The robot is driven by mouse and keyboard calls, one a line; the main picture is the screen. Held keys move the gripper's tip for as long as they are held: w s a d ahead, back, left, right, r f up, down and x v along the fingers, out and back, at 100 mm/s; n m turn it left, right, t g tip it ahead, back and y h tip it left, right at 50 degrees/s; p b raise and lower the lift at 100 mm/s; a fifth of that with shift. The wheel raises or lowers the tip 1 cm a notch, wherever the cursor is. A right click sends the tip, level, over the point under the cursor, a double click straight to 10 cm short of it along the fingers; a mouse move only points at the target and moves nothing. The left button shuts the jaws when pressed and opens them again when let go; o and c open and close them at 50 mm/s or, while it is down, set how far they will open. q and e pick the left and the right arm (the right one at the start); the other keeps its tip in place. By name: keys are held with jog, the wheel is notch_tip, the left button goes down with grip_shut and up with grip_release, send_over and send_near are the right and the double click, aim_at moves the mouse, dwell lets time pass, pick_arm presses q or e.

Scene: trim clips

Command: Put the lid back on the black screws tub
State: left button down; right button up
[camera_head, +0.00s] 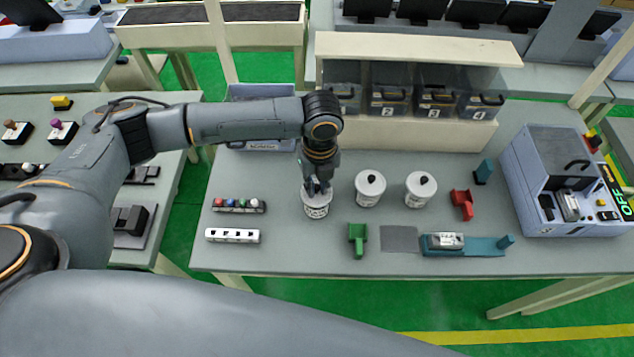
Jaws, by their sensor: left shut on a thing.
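A white tub (317,208) with dark print stands on the grey table, left of two similar tubs. My left gripper (318,188) points straight down at the top of this tub and is shut on what seems to be its lid. The fingers hide most of the lid, and I cannot tell whether it sits flat on the rim. The middle tub (369,193) and the right tub (419,194) have white lids with black knobs on. The print is too small to read. My right gripper is not in view.
A rack with coloured pieces (239,205) and a white strip (232,236) lie to the left. A green part (358,239), a red part (462,203) and a teal fixture (470,245) lie to the right. Numbered bins (389,105) stand behind; a machine (560,215) is far right.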

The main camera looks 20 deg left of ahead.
pick_arm(q)
jog(key=c, duration=0.7)
grip_release()
jog(key=shift+r+p, duration=2.5)
jog(key=shift+p, duration=0.2)
jog(key=shift+r, duration=1)
grip_shut()
